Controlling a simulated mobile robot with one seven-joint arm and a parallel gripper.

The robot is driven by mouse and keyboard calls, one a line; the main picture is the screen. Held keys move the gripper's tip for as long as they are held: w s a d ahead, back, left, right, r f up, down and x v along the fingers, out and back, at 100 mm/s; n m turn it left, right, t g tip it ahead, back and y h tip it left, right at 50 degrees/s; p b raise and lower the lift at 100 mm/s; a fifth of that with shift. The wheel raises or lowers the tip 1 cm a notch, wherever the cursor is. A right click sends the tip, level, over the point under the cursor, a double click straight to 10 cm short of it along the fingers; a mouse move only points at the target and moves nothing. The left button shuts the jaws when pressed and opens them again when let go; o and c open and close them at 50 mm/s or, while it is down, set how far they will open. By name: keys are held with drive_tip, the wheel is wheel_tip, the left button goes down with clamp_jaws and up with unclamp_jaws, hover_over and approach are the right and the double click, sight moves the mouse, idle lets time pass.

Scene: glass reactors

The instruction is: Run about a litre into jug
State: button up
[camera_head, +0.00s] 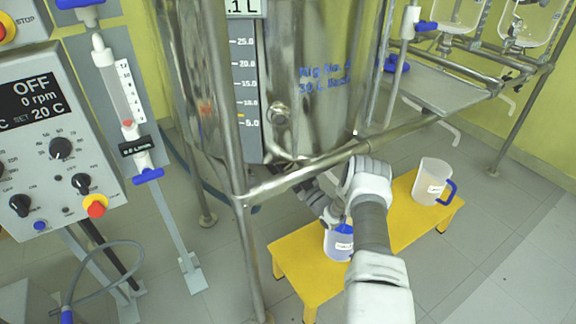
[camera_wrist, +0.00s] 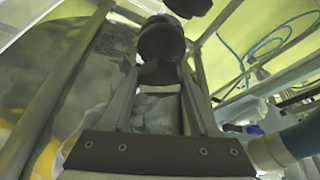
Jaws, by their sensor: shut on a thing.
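A clear jug (camera_head: 337,246) with a white label stands on the yellow bench, under the steel vessel (camera_head: 300,60). My arm hides part of it, and I cannot tell how much liquid it holds. My gripper (camera_head: 318,194) is under the vessel's lower edge, above and beside that jug. In the wrist view my gripper (camera_wrist: 160,82) is shut on a dark rounded handle (camera_wrist: 161,40), apparently part of the vessel's bottom outlet. The outlet's mouth and any stream are hidden. The vessel's level scale (camera_head: 246,95) and a display (camera_head: 243,7) ending in ".1 L" show at its front.
A second jug (camera_head: 432,182) with a blue handle stands at the right of the yellow bench (camera_head: 295,265). A steel frame rail (camera_head: 300,178) crosses close to my arm. The control panel (camera_head: 50,140) reads OFF, 0 rpm. A flowmeter (camera_head: 120,95) stands beside it.

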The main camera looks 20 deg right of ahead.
drive_tip(key=o, duration=1.4)
drive_tip(key=s+d+p, duration=0.1)
drive_tip(key=s+d, duration=0.1)
drive_tip(key=s, duration=0.3)
drive_tip(key=s+d+f+p, duration=0.1)
drive_tip(key=s+p, duration=0.1)
drive_tip(key=s, duration=0.3)
drive_tip(key=s+d+f+p, duration=0.1)
drive_tip(key=s+d, duration=0.1)
drive_tip(key=s, duration=0.3)
drive_tip(key=shift+s+d+p, duration=0.35)
drive_tip(key=shift+s+p, duration=0.05)
